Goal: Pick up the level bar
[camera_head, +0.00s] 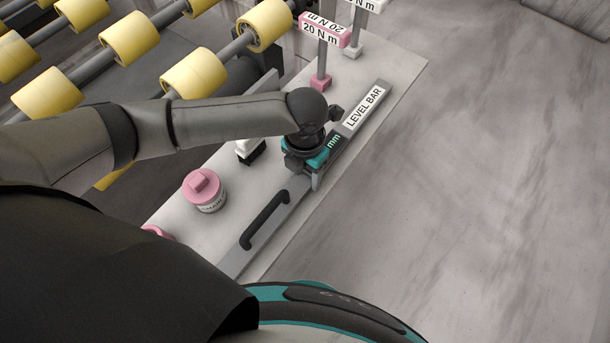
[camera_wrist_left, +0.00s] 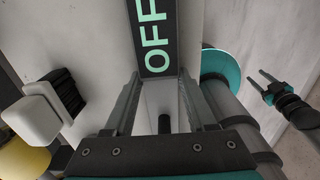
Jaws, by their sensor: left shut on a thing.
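The level bar (camera_head: 362,112) is a long grey bar lying along the pale stone slab (camera_head: 402,66), with a "LEVEL BAR" label towards the far end and a black handle (camera_head: 265,220) near the close end. My left gripper (camera_head: 312,182) reaches down over its middle, by teal "mm" lettering. In the left wrist view, its two fingers (camera_wrist_left: 158,100) stand on either side of part of the bar, beside a dark panel reading "OFF" (camera_wrist_left: 155,35). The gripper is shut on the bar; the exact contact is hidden. My right gripper (camera_wrist_left: 260,84) shows small there, fingers apart and empty.
A white brush with black bristles (camera_head: 250,150) and a pink-lidded jar (camera_head: 204,190) stand left of the bar. Yellow rollers (camera_head: 130,40) line the back left. The floor at right is clear.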

